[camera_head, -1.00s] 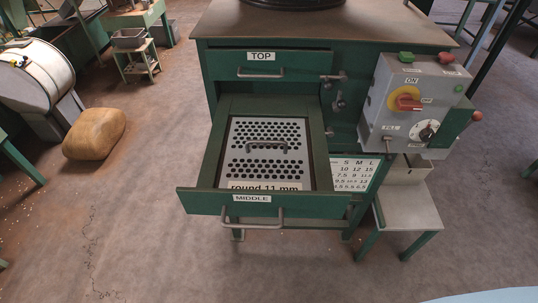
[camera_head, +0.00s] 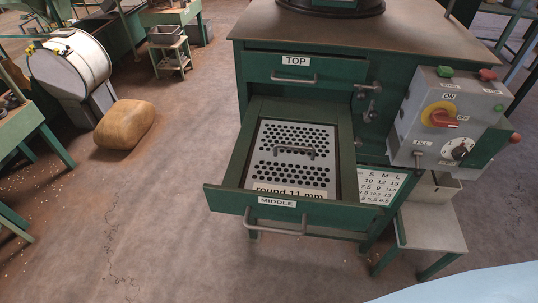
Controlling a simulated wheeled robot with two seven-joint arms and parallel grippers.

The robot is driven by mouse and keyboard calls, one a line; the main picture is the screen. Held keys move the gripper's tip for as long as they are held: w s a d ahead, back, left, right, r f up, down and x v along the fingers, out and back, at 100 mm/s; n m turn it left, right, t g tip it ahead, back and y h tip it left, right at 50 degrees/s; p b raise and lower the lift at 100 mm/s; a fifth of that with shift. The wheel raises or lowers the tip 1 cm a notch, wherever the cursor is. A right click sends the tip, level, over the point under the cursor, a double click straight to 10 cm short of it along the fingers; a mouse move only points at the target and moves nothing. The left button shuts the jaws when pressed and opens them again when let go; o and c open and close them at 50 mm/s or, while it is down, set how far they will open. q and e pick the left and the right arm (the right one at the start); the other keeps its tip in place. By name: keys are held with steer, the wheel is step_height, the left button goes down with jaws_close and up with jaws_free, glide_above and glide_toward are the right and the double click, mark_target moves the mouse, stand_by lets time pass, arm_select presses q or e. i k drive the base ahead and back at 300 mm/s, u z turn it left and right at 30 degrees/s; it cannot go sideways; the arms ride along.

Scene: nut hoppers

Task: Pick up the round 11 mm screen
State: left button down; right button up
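The round 11 mm screen (camera_head: 293,165) is a light grey metal plate with rows of round holes and a small handle (camera_head: 294,150) across its middle. Its front edge carries the label "round 11 mm". It lies flat inside the pulled-out drawer labelled MIDDLE (camera_head: 228,199) of the green cabinet. The drawer has a bar handle on its front. Neither of my grippers is in view.
The TOP drawer (camera_head: 343,70) above is shut. A grey control box (camera_head: 442,120) with a red and yellow switch is on the cabinet's right, above a small stand (camera_head: 431,228). A brown sack (camera_head: 125,124) lies on the floor at left. Floor in front is clear.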

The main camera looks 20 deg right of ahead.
mark_target(291, 158)
steer(key=u, duration=0.05)
steer(key=i, duration=0.2)
steer(key=z, duration=0.8)
